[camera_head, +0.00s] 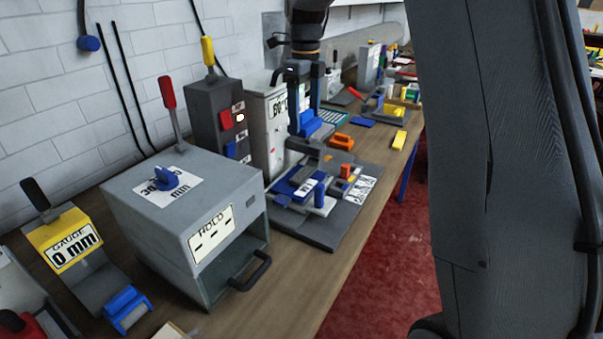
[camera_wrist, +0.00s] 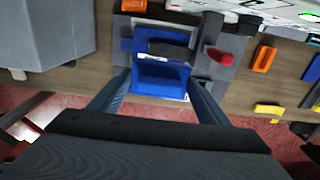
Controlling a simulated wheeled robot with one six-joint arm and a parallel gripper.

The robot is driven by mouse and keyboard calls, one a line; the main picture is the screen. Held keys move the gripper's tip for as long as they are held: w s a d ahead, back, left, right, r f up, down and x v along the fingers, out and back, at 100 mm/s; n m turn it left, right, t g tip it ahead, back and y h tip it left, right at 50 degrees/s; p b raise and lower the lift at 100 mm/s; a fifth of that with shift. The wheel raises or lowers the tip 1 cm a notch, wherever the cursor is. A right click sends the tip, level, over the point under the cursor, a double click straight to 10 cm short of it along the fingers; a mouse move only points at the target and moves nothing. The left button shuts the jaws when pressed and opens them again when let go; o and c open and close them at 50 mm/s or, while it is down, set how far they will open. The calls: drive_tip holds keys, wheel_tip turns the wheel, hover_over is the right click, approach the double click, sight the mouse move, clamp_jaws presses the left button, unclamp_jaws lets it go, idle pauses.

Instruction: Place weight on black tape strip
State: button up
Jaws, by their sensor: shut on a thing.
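My gripper (camera_head: 308,122) hangs over the workbench in the head view, its fingers closed on a blue block, which I take to be the weight (camera_head: 318,128). In the wrist view the blue weight (camera_wrist: 162,78) lies between the two fingers of my gripper (camera_wrist: 160,85). A dark strip (camera_wrist: 170,50), perhaps the black tape strip, shows just beyond the weight over a blue plate (camera_wrist: 126,45). In the head view the blue plate (camera_head: 287,190) is on a grey fixture below my gripper. I cannot tell whether the weight touches anything beneath it.
A grey box marked HOLD (camera_head: 180,215) with a black handle stands left of the fixture. An orange piece (camera_head: 341,141) and a yellow block (camera_head: 399,140) lie farther along the bench. A red part (camera_wrist: 219,56) is right of the weight. Red floor lies beyond the bench edge.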

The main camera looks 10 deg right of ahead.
drive_tip(key=b, duration=0.5)
hover_over(302, 174)
wheel_tip(302, 174, down, 5)
drive_tip(key=shift+w+d+f, duration=0.1)
drive_tip(key=shift+d+f, duration=0.05)
drive_tip(key=shift+f+p, duration=1.55)
drive_tip(key=shift+f, duration=3.5)
drive_tip(key=o, duration=2)
drive_tip(key=shift+f, duration=0.15)
drive_tip(key=shift+r, duration=0.45)
wheel_tip(302, 174, up, 11)
drive_tip(key=b, duration=0.3)
drive_tip(key=shift+r+b, duration=0.2)
drive_tip(key=shift+b, duration=0.1)
